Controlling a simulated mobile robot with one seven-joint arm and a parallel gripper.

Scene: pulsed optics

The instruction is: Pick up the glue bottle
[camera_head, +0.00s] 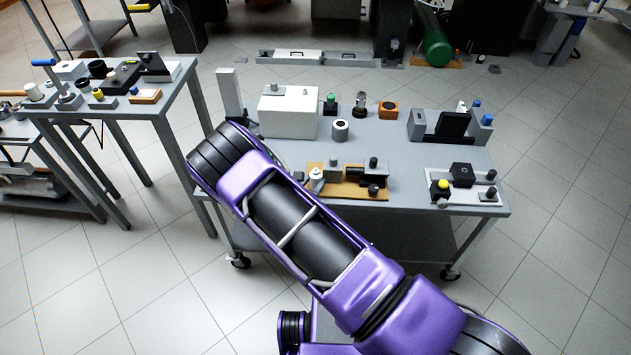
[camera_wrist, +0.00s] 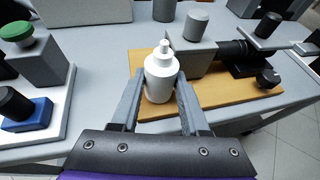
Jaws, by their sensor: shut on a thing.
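The glue bottle (camera_wrist: 160,78) is a small white bottle with a narrow nozzle, upright in the wrist view. My gripper (camera_wrist: 161,92) has one finger on each side of it and is shut on it. The bottle stands at the left end of an orange-brown board (camera_wrist: 215,98); whether its base touches the board or is slightly raised, I cannot tell. In the head view the white bottle (camera_head: 316,176) shows beside my purple arm, on the board (camera_head: 350,190).
Grey blocks and black knobs (camera_wrist: 268,77) stand on the board right of the bottle. A white base with a green-knobbed block (camera_wrist: 36,58) is at left. A white box (camera_head: 289,115) stands behind on the grey table (camera_head: 400,165). The table's front edge is close.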

